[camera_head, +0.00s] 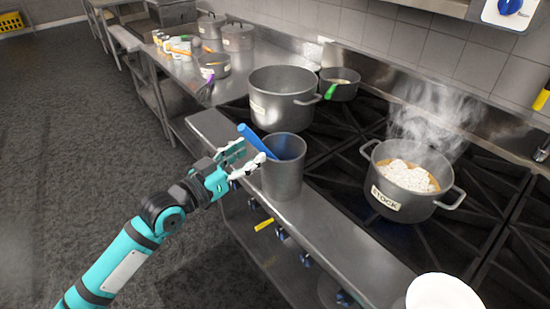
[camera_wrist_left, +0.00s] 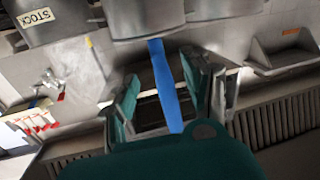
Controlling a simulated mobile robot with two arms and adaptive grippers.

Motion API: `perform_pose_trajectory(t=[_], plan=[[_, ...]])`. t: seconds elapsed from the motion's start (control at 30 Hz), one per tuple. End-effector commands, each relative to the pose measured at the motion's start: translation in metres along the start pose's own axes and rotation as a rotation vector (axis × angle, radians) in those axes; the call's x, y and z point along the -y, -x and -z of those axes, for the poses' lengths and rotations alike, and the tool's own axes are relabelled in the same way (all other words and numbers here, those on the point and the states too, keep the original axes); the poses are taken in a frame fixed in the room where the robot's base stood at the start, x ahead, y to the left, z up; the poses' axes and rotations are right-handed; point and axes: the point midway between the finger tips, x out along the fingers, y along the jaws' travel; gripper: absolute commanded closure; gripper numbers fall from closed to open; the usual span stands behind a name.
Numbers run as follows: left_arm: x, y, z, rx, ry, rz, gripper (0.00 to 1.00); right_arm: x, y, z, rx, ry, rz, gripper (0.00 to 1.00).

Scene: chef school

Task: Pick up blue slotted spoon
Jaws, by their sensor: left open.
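The blue slotted spoon (camera_head: 256,141) leans in a tall metal container (camera_head: 283,183) on the stove's front ledge. Its blue handle sticks out over the rim towards the left; its lower end is hidden inside. My left gripper (camera_head: 250,156) is open beside the container's left side, with its fingers near the handle. In the left wrist view the blue handle (camera_wrist_left: 163,84) runs between the two spread fingers of my left gripper (camera_wrist_left: 160,88). I cannot tell whether a finger touches it. My right gripper is not in view.
A large pot (camera_head: 282,97) stands just behind the container. A steaming pot labelled STOCK (camera_head: 400,196) is on the burners to the right. A small pan with a green handle (camera_head: 341,83) sits further back. A white plate (camera_head: 443,292) is at the lower right. Open floor lies left.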

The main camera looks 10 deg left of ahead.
Motion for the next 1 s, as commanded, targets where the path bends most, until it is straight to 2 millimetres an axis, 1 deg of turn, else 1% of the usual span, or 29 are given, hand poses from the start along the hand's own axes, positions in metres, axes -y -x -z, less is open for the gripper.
perform_pose_trajectory(t=[0.03,0.13,0.2,0.3,0.4,0.57,0.6,0.9,0.97,1.0], plan=[[0.000,-0.006,0.003,-0.001,0.002,0.001,0.50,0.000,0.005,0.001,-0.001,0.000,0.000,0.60],[0.000,-0.022,0.004,-0.003,0.003,0.000,0.50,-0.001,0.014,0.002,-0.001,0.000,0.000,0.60],[0.001,-0.033,0.002,-0.002,0.004,0.000,0.50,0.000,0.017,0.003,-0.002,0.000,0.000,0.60],[0.001,-0.044,0.001,-0.001,0.002,-0.001,0.50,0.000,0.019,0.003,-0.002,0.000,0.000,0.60],[0.001,-0.048,-0.001,0.000,0.002,-0.001,0.50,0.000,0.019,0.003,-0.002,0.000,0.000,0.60],[0.001,-0.048,-0.002,0.000,0.001,0.000,0.50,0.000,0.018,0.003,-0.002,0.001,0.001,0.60],[0.001,-0.048,-0.002,0.000,0.001,0.000,0.52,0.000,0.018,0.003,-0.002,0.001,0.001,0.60],[0.001,-0.047,-0.001,0.000,0.001,0.000,0.91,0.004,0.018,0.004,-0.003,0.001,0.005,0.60],[0.001,-0.047,-0.001,0.000,0.001,0.000,0.99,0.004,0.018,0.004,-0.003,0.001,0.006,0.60],[0.001,-0.047,-0.001,0.000,0.001,0.000,1.00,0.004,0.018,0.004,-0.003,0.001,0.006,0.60]])
